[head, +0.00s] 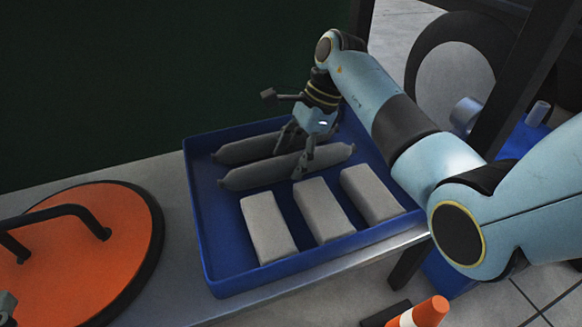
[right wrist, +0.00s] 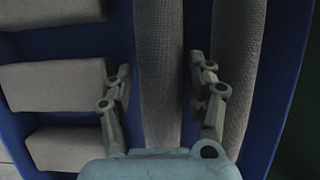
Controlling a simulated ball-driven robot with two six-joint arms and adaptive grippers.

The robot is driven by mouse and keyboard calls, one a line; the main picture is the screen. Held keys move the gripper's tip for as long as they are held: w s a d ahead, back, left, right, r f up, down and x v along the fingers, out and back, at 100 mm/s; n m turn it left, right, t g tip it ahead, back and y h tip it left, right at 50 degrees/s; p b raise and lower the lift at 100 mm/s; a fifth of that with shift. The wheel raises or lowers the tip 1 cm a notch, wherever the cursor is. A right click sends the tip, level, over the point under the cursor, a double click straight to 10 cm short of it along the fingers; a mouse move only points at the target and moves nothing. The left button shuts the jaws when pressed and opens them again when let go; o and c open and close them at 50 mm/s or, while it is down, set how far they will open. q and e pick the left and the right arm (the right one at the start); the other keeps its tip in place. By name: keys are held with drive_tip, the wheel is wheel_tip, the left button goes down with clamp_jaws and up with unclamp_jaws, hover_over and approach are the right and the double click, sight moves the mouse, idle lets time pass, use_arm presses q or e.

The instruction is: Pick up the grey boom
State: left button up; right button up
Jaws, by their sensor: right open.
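Two long grey booms with tapered ends lie side by side in a blue tray (head: 205,245). My right gripper (head: 294,156) is open over the nearer boom (head: 248,176). The farther boom (head: 240,151) lies just behind it, partly hidden by the gripper. In the right wrist view, the open fingers of the right gripper (right wrist: 160,72) stand on either side of the nearer boom (right wrist: 158,45), with gaps showing on both sides. The farther boom (right wrist: 240,55) lies just right of the right-hand finger. My left gripper is not clearly in view.
Three grey blocks (head: 270,228) fill the tray's near side. Left of the tray, an orange disc (head: 75,245) with a black rim and bent black handle lies on the grey bench (head: 165,205). An orange-and-white cone (head: 428,312) stands below, and a dark post (head: 520,85) rises at right.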

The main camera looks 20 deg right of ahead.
use_arm(q)
drive_tip(key=shift+w+r, duration=0.1)
drive_tip(key=shift+r, duration=0.2)
use_arm(e)
drive_tip(key=shift+c, duration=0.4)
drive_tip(key=c, duration=0.9)
use_arm(q)
drive_tip(key=shift+f, duration=0.1)
use_arm(e)
drive_tip(key=shift+r, duration=0.1)
